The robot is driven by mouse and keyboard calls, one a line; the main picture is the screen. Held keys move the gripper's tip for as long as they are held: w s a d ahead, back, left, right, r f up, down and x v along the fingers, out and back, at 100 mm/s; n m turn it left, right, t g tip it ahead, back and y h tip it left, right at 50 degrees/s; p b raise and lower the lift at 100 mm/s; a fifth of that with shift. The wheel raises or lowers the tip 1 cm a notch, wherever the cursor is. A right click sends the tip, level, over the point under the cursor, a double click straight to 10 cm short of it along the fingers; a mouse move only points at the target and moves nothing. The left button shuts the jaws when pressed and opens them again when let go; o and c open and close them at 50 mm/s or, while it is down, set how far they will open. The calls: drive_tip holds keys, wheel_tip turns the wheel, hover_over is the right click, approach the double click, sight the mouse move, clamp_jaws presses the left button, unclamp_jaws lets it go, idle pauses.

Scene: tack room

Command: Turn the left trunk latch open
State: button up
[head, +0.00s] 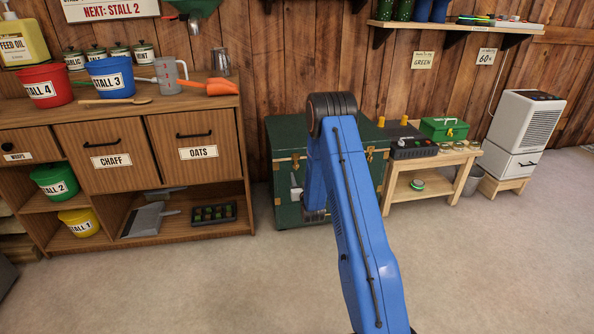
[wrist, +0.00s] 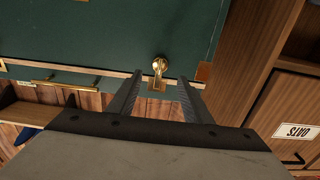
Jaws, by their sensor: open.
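The dark green trunk (head: 285,140) stands against the wall, partly hidden behind my blue arm. It fills the upper part of the wrist view (wrist: 95,35). A brass latch (wrist: 159,67) sits near the trunk's wood-coloured edge, on the side towards the oats cabinet. Its rounded knob lies above a small brass plate in the wrist view. My gripper (wrist: 160,80) is open, with one dark finger to each side of the latch in the picture. I cannot tell whether either finger touches it. In the head view my arm hides most of the gripper.
The wooden cabinet (head: 98,148) stands left of the trunk, and shows close on the right in the wrist view (wrist: 296,88). A low wooden bench (head: 400,193) with a dark control box (head: 412,148) stands right of the trunk. The floor in front is clear.

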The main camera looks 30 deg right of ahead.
sight(297, 167)
drive_tip(key=x, duration=0.7)
drive_tip(key=shift+w, duration=0.15)
drive_tip(key=c, duration=1)
